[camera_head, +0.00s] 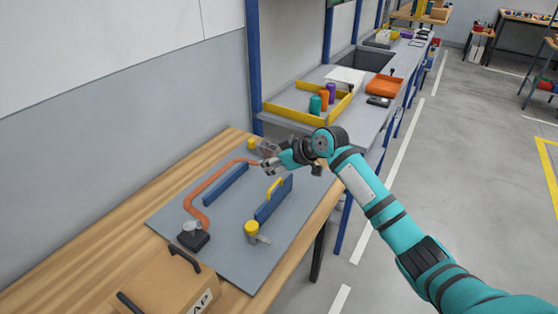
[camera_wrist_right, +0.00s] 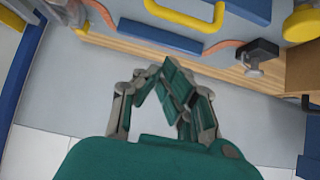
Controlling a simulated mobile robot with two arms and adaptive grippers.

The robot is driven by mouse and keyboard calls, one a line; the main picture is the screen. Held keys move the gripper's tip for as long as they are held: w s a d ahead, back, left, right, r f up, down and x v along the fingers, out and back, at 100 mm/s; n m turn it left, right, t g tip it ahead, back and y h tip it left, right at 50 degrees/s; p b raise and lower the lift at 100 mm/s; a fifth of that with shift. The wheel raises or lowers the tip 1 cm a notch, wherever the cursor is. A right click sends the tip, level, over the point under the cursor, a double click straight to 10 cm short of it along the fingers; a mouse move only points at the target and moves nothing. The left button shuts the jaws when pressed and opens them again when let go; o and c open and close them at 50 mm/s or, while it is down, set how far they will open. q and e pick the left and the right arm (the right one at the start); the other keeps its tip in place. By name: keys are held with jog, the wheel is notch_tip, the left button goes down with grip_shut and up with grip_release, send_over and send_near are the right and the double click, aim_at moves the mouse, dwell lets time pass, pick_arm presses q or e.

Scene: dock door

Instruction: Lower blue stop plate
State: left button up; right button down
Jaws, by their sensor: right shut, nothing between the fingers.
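A blue stop plate (camera_head: 265,211) with a yellow handle (camera_head: 275,187) stands upright on the grey board. Its handle also shows at the top of the wrist view (camera_wrist_right: 188,22), beyond the fingers. A second blue plate (camera_head: 226,185), without a handle, stands to its left. My right gripper (camera_head: 267,163) is over the far part of the board, apart from the handle. Its fingers are closed together and empty in the wrist view (camera_wrist_right: 172,80). My left gripper is in neither view.
The grey board (camera_head: 228,230) lies on a wooden table. Yellow-topped posts stand near (camera_head: 252,228) and far (camera_head: 251,144). An orange curved strip (camera_head: 194,205) runs along the left to a black block (camera_head: 193,239). A cardboard box (camera_head: 170,285) is at front. A counter with a yellow-walled tray (camera_head: 290,118) stands behind.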

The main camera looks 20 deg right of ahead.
aim_at(275, 196)
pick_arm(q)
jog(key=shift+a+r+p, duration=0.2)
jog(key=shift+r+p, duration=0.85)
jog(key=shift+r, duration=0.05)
pick_arm(e)
jog(key=f, duration=0.3)
jog(key=shift+s+d+f, duration=0.15)
jog(key=shift+s+f, duration=0.1)
jog(key=shift+f, duration=0.05)
